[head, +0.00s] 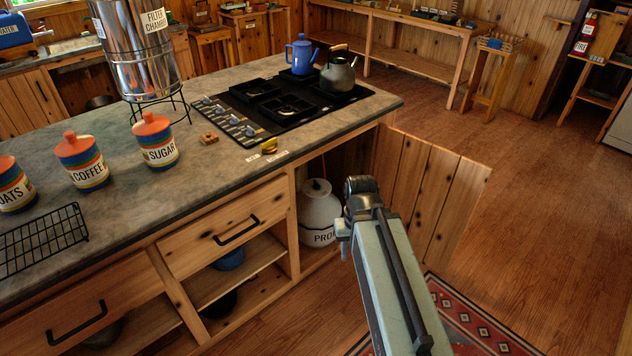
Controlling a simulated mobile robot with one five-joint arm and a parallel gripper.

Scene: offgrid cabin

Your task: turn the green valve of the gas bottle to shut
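The white gas bottle (318,222) stands inside the open cabinet bay under the counter, below the stove. Part of its lettering, "PRO", shows; my arm covers its right edge. My gripper is not visible.
The cabinet door (436,190) stands open to the right of the bay. The stove (282,104) holds a blue pot (301,55) and a kettle (338,75). Wooden floor (535,190) is clear at right; a red rug (470,318) lies in front.

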